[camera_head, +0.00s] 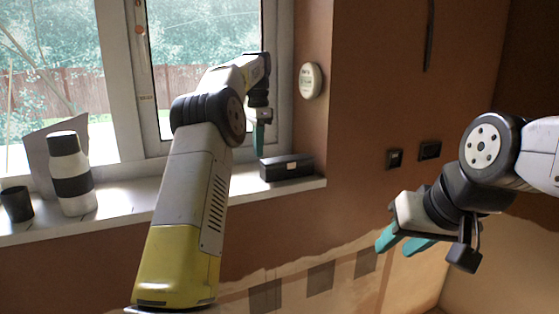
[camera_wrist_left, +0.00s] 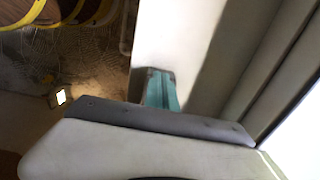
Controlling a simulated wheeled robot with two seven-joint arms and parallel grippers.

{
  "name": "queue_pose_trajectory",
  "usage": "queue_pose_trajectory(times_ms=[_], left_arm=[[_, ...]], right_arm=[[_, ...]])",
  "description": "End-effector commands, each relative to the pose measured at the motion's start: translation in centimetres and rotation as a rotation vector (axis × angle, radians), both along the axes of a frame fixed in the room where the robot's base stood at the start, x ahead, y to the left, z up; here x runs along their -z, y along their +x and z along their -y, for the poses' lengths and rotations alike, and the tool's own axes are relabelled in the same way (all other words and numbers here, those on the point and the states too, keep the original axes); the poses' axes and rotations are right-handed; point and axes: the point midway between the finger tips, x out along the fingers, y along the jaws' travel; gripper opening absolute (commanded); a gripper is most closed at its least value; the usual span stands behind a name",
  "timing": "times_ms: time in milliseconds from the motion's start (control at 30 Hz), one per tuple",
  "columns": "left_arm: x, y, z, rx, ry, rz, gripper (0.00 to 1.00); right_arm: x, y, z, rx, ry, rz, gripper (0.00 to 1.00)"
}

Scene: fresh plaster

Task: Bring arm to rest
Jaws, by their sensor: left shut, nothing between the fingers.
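My left arm reaches up and over the window sill in the head view. Its gripper (camera_head: 258,150) hangs fingers down beside the window frame, just left of and slightly above a small dark box. The teal fingers are together with nothing between them. They also show together in the left wrist view (camera_wrist_left: 161,92), against the pale sill. My right gripper (camera_head: 404,247) is at the right, in front of the brown wall. Its two teal fingers are apart, and nothing shows between them.
On the window sill (camera_head: 131,196) stand a white bottle with dark bands (camera_head: 71,177), a dark cup (camera_head: 17,205) and the dark box (camera_head: 286,167). A round device (camera_head: 310,81) and two wall sockets (camera_head: 429,150) are on the brown wall. Free air lies between the arms.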

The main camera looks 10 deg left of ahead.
Motion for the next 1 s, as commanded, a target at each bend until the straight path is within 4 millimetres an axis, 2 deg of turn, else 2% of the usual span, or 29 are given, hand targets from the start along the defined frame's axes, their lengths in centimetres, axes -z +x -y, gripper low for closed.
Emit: queue_pose_trajectory(times_ms=[167,300,500,633,767,1000], left_arm=[[-2.5,-2.3,0.1,-0.066,-0.011,0.049,0.0],[-4.5,-5.6,0.4,-0.157,-0.035,0.107,0.0],[-6.1,-11.2,0.9,-0.298,-0.085,0.186,0.0],[-6.2,-15.2,1.2,-0.392,-0.127,0.234,0.0],[-5.5,-19.4,1.5,-0.49,-0.175,0.276,0.0],[-2.4,-27.4,2.2,-0.676,-0.279,0.343,0.0]], right_arm=[[0.0,0.0,0.0,0.0,0.0,0.0,0.36],[0.0,0.0,0.0,0.0,0.0,0.0,0.36],[0.0,0.0,0.0,0.0,0.0,0.0,0.36],[0.0,0.0,0.0,0.0,0.0,0.0,0.36],[0.0,0.0,0.0,0.0,0.0,0.0,0.36],[0.0,0.0,0.0,0.0,0.0,0.0,0.36]])
